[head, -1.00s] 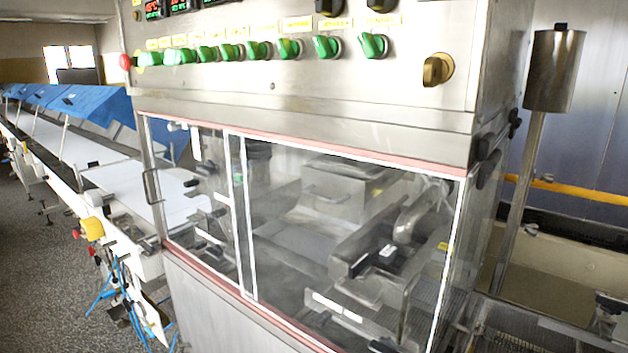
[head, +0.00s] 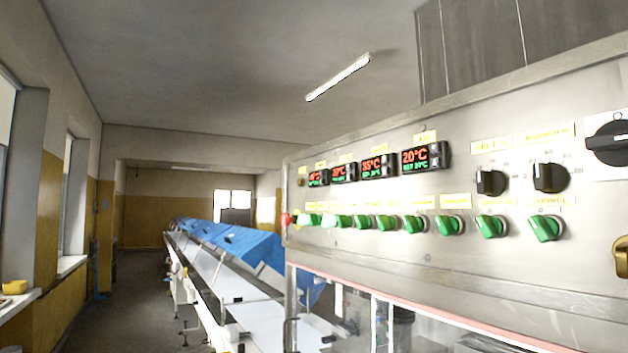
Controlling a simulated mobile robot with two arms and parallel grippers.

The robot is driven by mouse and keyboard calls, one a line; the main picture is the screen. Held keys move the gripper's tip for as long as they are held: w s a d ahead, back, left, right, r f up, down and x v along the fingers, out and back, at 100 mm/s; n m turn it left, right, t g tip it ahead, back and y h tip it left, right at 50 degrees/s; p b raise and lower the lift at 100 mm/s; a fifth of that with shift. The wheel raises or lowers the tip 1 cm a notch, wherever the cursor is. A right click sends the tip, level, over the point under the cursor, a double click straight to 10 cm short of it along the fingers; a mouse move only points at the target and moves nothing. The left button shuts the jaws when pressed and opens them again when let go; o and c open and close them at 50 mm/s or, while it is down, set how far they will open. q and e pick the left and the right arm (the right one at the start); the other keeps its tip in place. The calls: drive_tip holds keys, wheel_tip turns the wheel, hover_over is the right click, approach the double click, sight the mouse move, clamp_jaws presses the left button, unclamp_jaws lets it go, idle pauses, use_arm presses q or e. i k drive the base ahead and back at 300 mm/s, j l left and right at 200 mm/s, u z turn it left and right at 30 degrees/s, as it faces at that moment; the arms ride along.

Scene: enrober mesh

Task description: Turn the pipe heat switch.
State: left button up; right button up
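The control panel (head: 470,255) of the steel machine fills the right side of the head view. A row of green rotary switches runs along it, such as the rightmost one (head: 545,228), one left of it (head: 491,226) and another (head: 450,225). Each has a yellow label above it, too small to read, so I cannot tell which is the pipe heat switch. Above them are temperature displays (head: 422,158) with red and green digits and black knobs (head: 550,177). Neither of my grippers is in view.
A red button (head: 285,219) sits at the panel's left end. A brass-coloured knob (head: 621,257) is at the right edge. Glazed doors (head: 410,328) lie below the panel. A long conveyor with blue covers (head: 235,245) runs back on the left, beside open floor (head: 130,310).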

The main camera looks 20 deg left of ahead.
sight(315, 220)
drive_tip(key=j+u, duration=0.1)
drive_tip(key=j, duration=0.3)
drive_tip(key=i+j, duration=0.15)
drive_tip(key=j, duration=0.3)
drive_tip(key=i+j+u, duration=0.15)
drive_tip(key=j, duration=0.25)
drive_tip(key=k, duration=0.05)
